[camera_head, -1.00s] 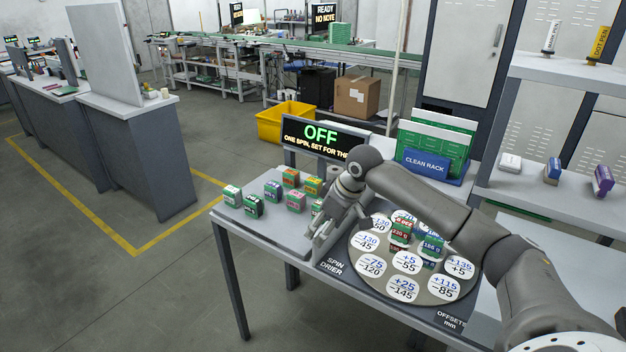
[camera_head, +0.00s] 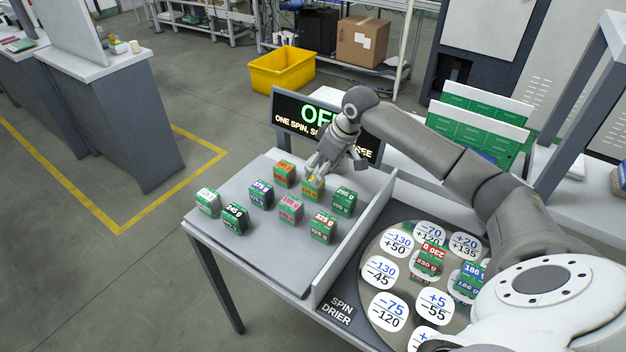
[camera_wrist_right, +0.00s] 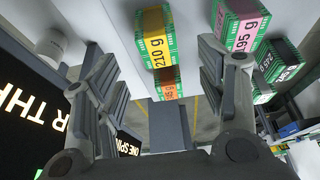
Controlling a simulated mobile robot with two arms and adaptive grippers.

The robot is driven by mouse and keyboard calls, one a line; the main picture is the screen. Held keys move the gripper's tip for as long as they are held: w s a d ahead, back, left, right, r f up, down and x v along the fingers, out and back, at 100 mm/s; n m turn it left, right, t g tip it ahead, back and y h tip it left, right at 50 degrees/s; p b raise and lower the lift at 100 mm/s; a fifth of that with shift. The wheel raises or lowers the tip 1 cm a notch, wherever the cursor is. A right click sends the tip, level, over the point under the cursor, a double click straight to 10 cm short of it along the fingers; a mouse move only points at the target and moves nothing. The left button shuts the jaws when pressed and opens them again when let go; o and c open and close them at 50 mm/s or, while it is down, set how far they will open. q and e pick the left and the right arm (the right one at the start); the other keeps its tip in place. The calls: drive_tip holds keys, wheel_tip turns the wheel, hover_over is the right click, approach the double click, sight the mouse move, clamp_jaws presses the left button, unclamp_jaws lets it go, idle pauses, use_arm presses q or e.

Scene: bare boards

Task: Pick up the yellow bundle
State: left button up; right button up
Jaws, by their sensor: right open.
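The yellow bundle (camera_head: 313,189) stands on the grey board in the back row, partly hidden by my right gripper (camera_head: 318,170). In the wrist view the yellow bundle (camera_wrist_right: 158,48) has green ends and a label reading 220 g. It lies between the lines of the two spread fingers of my right gripper (camera_wrist_right: 154,62), with space on both sides. The gripper is open and empty, just above and beside the bundle; I cannot tell whether they touch. My left gripper is not in view.
The spin drier disc (camera_head: 377,300) holds bundles beyond a raised divider.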

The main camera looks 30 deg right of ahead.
sight(313, 188)
drive_tip(key=x, duration=0.3)
drive_tip(key=shift+f, duration=0.15)
drive_tip(key=x, duration=0.1)
drive_tip(key=p+x, duration=0.1)
drive_tip(key=x, duration=0.3)
drive_tip(key=shift+s+d, duration=0.15)
drive_tip(key=shift+s, duration=0.15)
drive_tip(key=shift+w+f, duration=0.15)
drive_tip(key=shift+f, duration=0.15)
drive_tip(key=shift+c, duration=0.6)
drive_tip(key=c, duration=1.1)
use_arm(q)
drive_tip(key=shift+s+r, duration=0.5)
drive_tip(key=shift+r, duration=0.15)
use_arm(e)
drive_tip(key=shift+c, duration=0.2)
